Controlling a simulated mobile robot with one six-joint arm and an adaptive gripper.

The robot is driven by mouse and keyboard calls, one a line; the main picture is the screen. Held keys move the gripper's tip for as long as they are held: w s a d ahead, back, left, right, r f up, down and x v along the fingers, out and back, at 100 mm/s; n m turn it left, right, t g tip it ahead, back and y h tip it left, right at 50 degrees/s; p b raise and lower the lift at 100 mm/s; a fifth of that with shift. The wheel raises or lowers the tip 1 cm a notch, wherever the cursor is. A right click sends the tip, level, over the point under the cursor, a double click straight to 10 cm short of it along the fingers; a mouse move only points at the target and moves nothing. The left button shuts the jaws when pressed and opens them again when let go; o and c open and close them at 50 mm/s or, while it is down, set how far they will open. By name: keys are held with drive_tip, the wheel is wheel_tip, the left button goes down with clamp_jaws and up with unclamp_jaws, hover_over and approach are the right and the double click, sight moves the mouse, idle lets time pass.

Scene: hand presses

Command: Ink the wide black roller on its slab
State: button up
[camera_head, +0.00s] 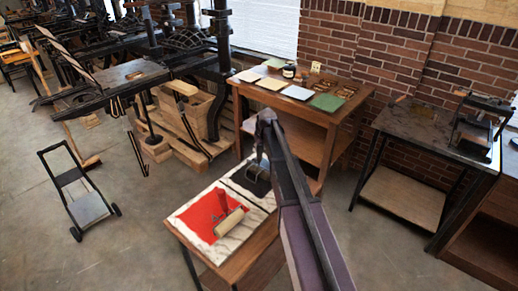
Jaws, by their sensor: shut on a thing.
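The small table's marble top (176,214) carries a black ink slab (238,184) on its far right part and a red ink slab (199,213) on its near left part. My arm reaches in from the bottom right, and my gripper (261,157) points down over the black slab. It is shut on the wide black roller (257,172), which is dark against the black ink and partly hidden by my arm. I cannot tell whether the roller touches the slab.
A pale roller (230,223) with a red handle lies on the red slab. A wooden table (262,94) with coloured sheets stands behind. A metal-topped bench (420,128) with a small press stands right. A hand cart (88,208) stands left. Large presses fill the back left.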

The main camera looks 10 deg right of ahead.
drive_tip(key=shift+a, duration=0.15)
drive_tip(key=shift+s+a, duration=1.15)
drive_tip(key=shift+a, duration=0.25)
drive_tip(key=shift+s+a, duration=0.55)
drive_tip(key=shift+a, duration=0.2)
drive_tip(key=shift+s+a, duration=0.5)
drive_tip(key=shift+a, duration=0.25)
drive_tip(key=shift+w+d, duration=0.1)
drive_tip(key=shift+w+d, duration=0.5)
drive_tip(key=shift+d, duration=0.2)
drive_tip(key=shift+w+d, duration=0.5)
drive_tip(key=shift+d, duration=0.2)
drive_tip(key=shift+w+d, duration=0.6)
drive_tip(key=shift+d, duration=0.2)
drive_tip(key=shift+w+d, duration=0.55)
drive_tip(key=shift+d, duration=0.2)
drive_tip(key=shift+w, duration=0.1)
